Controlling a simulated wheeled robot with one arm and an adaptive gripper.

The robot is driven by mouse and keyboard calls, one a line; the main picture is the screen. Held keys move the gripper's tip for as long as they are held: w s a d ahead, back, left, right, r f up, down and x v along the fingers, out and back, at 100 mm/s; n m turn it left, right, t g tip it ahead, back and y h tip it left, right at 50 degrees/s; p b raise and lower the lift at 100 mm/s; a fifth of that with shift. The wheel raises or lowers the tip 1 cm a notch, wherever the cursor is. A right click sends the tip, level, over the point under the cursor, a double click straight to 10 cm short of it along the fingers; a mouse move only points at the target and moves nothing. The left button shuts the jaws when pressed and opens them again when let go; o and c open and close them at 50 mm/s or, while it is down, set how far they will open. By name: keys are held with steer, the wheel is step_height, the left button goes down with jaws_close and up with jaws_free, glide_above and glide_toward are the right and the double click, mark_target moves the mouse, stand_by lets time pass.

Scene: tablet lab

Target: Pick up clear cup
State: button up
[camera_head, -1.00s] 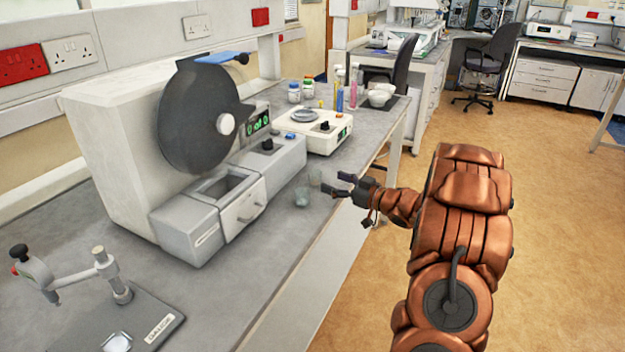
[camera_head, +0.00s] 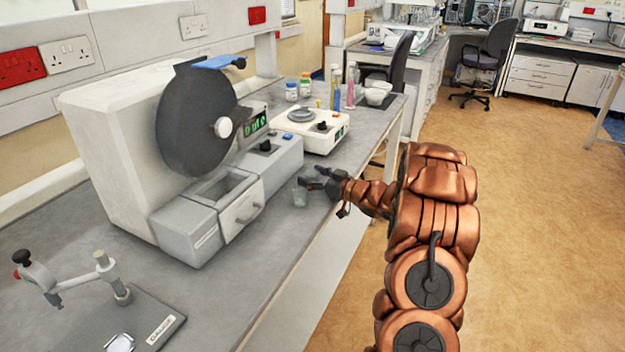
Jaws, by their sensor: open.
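A small clear cup (camera_head: 300,197) stands upright on the grey bench, just right of the grey machine's open drawer. My gripper (camera_head: 311,178) reaches in from the right with its fingers open, pointing left. Its fingertips are right at the cup's upper right side in the picture. I cannot tell whether they touch the cup or are level with it. No cup is held between the fingers.
The large grey machine with a dark disc (camera_head: 197,120) stands left of the cup. Behind are a white balance (camera_head: 312,132), small bottles (camera_head: 305,85) and white bowls (camera_head: 377,93). A gauge stand (camera_head: 115,310) is front left. The bench edge runs below my arm.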

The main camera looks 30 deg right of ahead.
steer(key=c, duration=0.9)
steer(key=shift+r, duration=0.1)
